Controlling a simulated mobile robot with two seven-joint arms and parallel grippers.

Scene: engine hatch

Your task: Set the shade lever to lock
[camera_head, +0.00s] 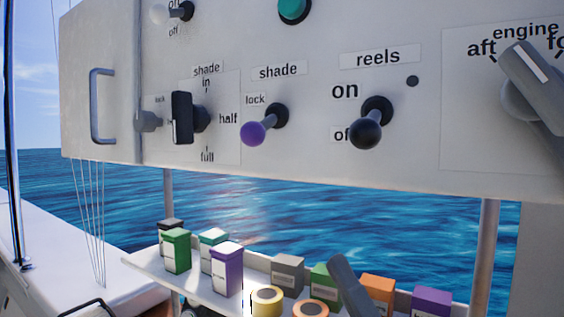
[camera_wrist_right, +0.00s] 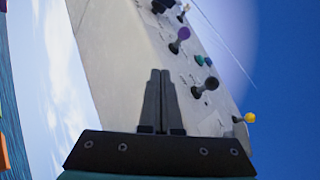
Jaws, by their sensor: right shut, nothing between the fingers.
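The shade lever has a purple ball knob (camera_head: 252,133) on a dark round base, under a "shade" label on the white panel. Its knob points down and left, below the "lock" label (camera_head: 255,99); any label behind the knob is hidden. The lever also shows in the right wrist view (camera_wrist_right: 181,36), beyond the fingers and apart from them. My right gripper (camera_wrist_right: 160,75) is shut and empty in the wrist view. In the head view a dark grey part of it (camera_head: 342,266) shows low, below the panel, in front of the shelf. My left gripper is not in view.
A black shade selector (camera_head: 182,117) stands just left of the lever, the black reels lever (camera_head: 366,134) to its right, and the engine lever (camera_head: 530,75) at far right. Several small boxes stand on the shelf (camera_head: 147,258). The space between panel and shelf is open.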

